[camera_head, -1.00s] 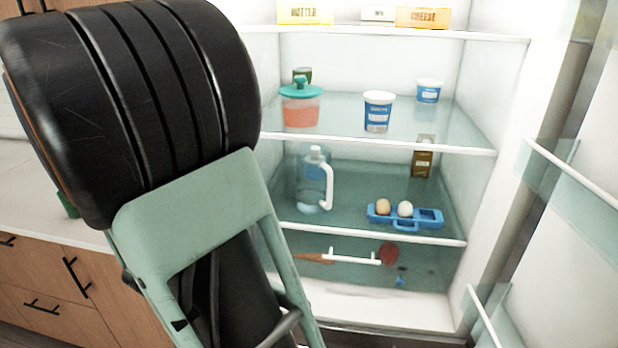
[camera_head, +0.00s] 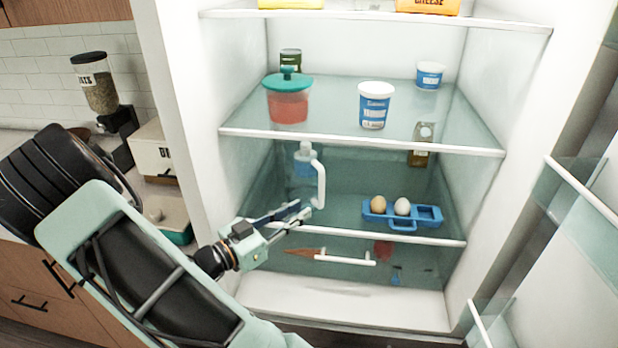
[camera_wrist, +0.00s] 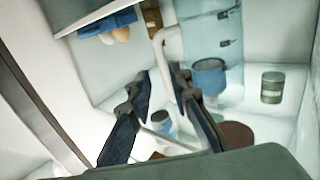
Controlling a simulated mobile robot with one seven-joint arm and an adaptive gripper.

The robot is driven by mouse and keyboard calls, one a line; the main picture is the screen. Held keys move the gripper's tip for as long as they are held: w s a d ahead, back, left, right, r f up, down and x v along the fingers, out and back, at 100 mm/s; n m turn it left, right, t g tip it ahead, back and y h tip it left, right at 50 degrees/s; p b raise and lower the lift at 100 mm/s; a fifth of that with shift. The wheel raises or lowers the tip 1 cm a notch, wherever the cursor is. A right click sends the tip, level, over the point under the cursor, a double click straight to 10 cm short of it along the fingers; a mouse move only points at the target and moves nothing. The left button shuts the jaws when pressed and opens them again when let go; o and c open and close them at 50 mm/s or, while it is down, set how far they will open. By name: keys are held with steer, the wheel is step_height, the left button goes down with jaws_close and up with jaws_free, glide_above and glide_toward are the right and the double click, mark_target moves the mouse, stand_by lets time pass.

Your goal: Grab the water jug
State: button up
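The water jug (camera_head: 303,172) is a clear, bluish container with a white handle (camera_head: 321,182) on its right side. It stands at the left of the middle fridge shelf; my gripper hides its lower part. My gripper (camera_head: 300,212) reaches in from the lower left, with its fingertips low beside the handle. In the wrist view, tilted over, my two dark fingers (camera_wrist: 160,75) are apart. The handle (camera_wrist: 169,45) lies just beyond or between the fingertips, and the jug's clear body (camera_wrist: 208,35) is behind. I cannot tell whether a finger touches it.
A blue egg holder (camera_head: 430,216) with two eggs sits to the jug's right. The glass shelf above (camera_head: 335,120) carries a teal-lidded container (camera_head: 288,103) and a white-and-blue tub (camera_head: 374,108). The shelf's white front edge (camera_head: 430,238) runs under my gripper. Door shelves (camera_head: 575,195) stand at right.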

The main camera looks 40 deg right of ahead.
mark_target(321, 206)
steer(key=d+p, duration=0.1)
steer(key=d, duration=0.7)
steer(key=shift+w+d+f+p, duration=0.1)
steer(key=shift+d+f+p, duration=0.05)
steer(key=shift+d+p, duration=0.2)
jaws_close()
